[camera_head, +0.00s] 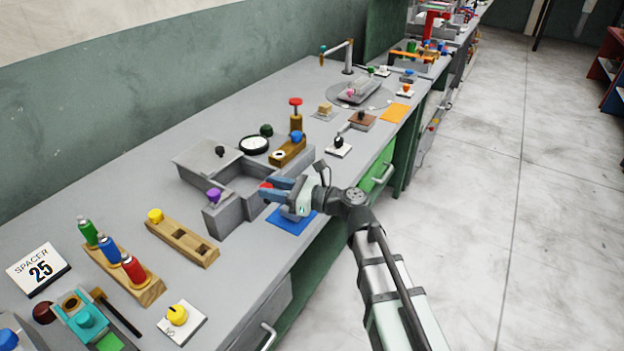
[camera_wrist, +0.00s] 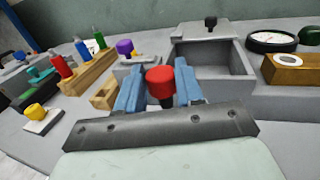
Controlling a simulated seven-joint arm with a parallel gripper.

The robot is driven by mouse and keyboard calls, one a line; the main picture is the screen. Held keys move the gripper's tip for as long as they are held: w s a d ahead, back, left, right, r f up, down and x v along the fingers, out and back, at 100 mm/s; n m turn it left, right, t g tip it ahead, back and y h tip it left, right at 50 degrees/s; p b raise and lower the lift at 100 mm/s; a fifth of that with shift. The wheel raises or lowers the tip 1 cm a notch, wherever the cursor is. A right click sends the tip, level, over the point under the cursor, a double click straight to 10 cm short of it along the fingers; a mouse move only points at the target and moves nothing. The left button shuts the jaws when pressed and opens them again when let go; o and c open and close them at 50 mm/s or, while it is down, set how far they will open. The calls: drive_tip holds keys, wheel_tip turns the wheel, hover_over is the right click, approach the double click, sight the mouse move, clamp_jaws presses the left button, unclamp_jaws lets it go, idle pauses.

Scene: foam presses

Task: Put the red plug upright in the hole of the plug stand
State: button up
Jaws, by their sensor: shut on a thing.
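The red plug (camera_wrist: 160,84) has a red round cap over a dark body. My gripper (camera_wrist: 158,92) is shut on it, with one blue finger on each side. The plug looks roughly upright in the wrist view, and its lower end is hidden behind the gripper. In the head view only a bit of the red cap (camera_head: 265,185) shows at the blue fingers (camera_head: 274,191). A wooden block with a dark, light-ringed round hole, seemingly the plug stand (camera_head: 288,152), stands beyond the gripper. It is at the right in the wrist view (camera_wrist: 297,72).
A blue mat (camera_head: 291,220) lies near the bench edge. A red-topped post (camera_head: 295,108) and a blue knob (camera_head: 297,137) are by the stand. A wooden slotted block (camera_head: 190,244) lies left.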

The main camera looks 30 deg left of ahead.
drive_tip(key=s+a+r+n+g+h, duration=0.1)
drive_tip(key=s+a+n+g+h, duration=0.1)
drive_tip(key=s, duration=0.6)
drive_tip(key=s+a+r+n+g+h, duration=0.1)
drive_tip(key=s+a+n+g+h, duration=0.2)
drive_tip(key=s+g, duration=0.4)
drive_tip(key=shift+s+a+r+n+h, duration=0.3)
drive_tip(key=shift+s+a+n, duration=0.6)
drive_tip(key=shift+s+a, duration=0.2)
drive_tip(key=shift+w+f, duration=0.1)
hover_over(212, 246)
drive_tip(key=shift+s+f, duration=0.2)
drive_tip(key=shift+f, duration=2.65)
drive_tip(key=shift+f, duration=1.9)
drive_tip(key=o, duration=1.1)
drive_tip(key=shift+w, duration=0.1)
drive_tip(key=shift+w, duration=0.1)
drive_tip(key=v, duration=1.3)
drive_tip(key=shift+d, duration=0.45)
